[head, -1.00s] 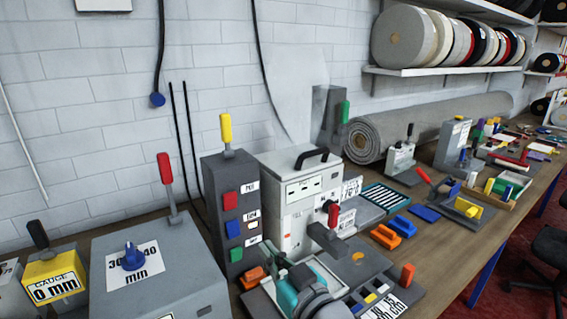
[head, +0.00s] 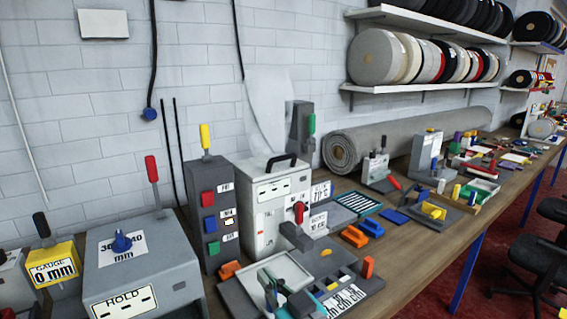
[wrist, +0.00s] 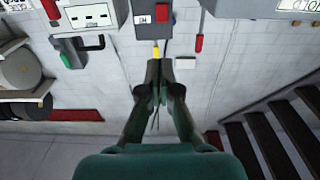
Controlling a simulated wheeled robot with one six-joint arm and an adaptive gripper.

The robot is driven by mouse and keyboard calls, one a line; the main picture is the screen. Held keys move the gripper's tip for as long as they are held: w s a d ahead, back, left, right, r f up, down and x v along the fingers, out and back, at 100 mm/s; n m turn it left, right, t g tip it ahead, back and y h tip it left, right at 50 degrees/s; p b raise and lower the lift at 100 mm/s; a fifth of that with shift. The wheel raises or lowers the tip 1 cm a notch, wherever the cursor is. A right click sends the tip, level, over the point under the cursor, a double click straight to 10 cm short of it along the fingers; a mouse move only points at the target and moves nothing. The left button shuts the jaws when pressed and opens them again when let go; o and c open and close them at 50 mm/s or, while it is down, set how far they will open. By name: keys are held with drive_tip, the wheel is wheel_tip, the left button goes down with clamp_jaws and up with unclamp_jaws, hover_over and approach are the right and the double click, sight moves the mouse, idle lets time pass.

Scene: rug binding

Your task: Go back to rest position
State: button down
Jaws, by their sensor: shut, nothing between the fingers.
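My gripper (wrist: 156,88) shows in the middle of the wrist view. Its two dark fingers are closed together, and nothing shows between them. A yellow-handled lever and a dark column with a red button (wrist: 158,22) appear beyond the fingertips, with pale wall around them. In the head view, a teal and dark part of my arm shows low in the middle, in front of the white machine (head: 268,222). The fingers cannot be made out clearly there.
The workbench (head: 408,245) runs along the wall. The grey HOLD box (head: 170,272), dark button column (head: 195,225), orange blocks (head: 354,236) and a rolled grey rug (head: 400,135) stand on it. Shelves of rolls hang above. A dark chair (head: 535,262) is at right.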

drive_tip(key=s+d+f+m+h, duration=0.3)
drive_tip(key=s+d+f, duration=0.45)
drive_tip(key=f, duration=0.35)
drive_tip(key=s+d+f+m+h, duration=0.25)
drive_tip(key=s+d+f, duration=0.45)
drive_tip(key=f, duration=0.4)
drive_tip(key=s+d+f+h, duration=0.1)
drive_tip(key=s+d+h, duration=0.1)
drive_tip(key=s, duration=1.2)
drive_tip(key=s+d+f+m+h, duration=0.1)
drive_tip(key=s+d, duration=0.3)
drive_tip(key=s, duration=0.9)
drive_tip(key=shift+s+d+f+g+h, duration=0.3)
drive_tip(key=shift+s+d+h, duration=0.1)
drive_tip(key=shift+h, duration=0.35)
drive_tip(key=shift+w, duration=0.2)
